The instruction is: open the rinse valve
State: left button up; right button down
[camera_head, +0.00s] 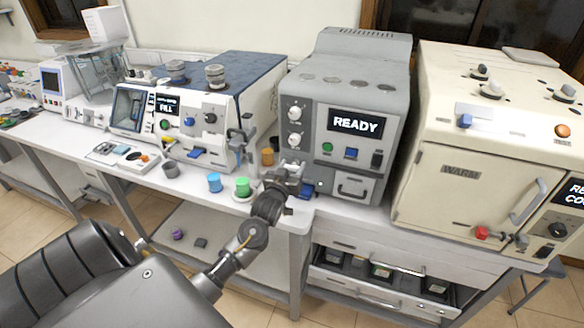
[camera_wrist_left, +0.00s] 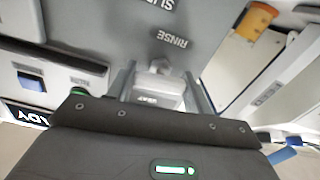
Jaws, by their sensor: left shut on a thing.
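My left gripper (camera_head: 287,170) is at the lower left side of the grey machine (camera_head: 345,103) whose display reads READY. In the left wrist view its two fingers (camera_wrist_left: 163,90) stand on either side of a pale grey valve handle, the rinse valve (camera_wrist_left: 160,68), and are shut on it. The handle sits on a grey panel beside a RINSE label (camera_wrist_left: 172,39), which appears upside down. Another label, partly cut off, shows at the top edge. In the head view the gripper hides the valve. My right gripper is in neither view.
A green-capped container (camera_head: 242,187) and a blue one (camera_head: 214,182) stand on the bench left of my gripper. A white machine (camera_head: 205,115) with a FILL display is farther left. A cream WARM oven (camera_head: 470,150) is at right. Open drawers (camera_head: 385,285) are below the bench.

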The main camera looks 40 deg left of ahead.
pick_arm(q)
jog(key=n+p, duration=0.1)
jog(key=n, duration=0.3)
jog(key=shift+r, duration=0.1)
jog(key=n, duration=0.4)
jog(key=shift+p, duration=0.4)
jog(key=n+p, duration=0.1)
jog(key=n, duration=0.3)
jog(key=shift+a+n, duration=0.1)
jog(key=shift+n, duration=0.2)
jog(key=shift+n+p, duration=0.65)
jog(key=shift+n, duration=1.25)
jog(key=o, duration=1)
jog(key=shift+s+f, duration=0.1)
jog(key=shift+f, duration=0.1)
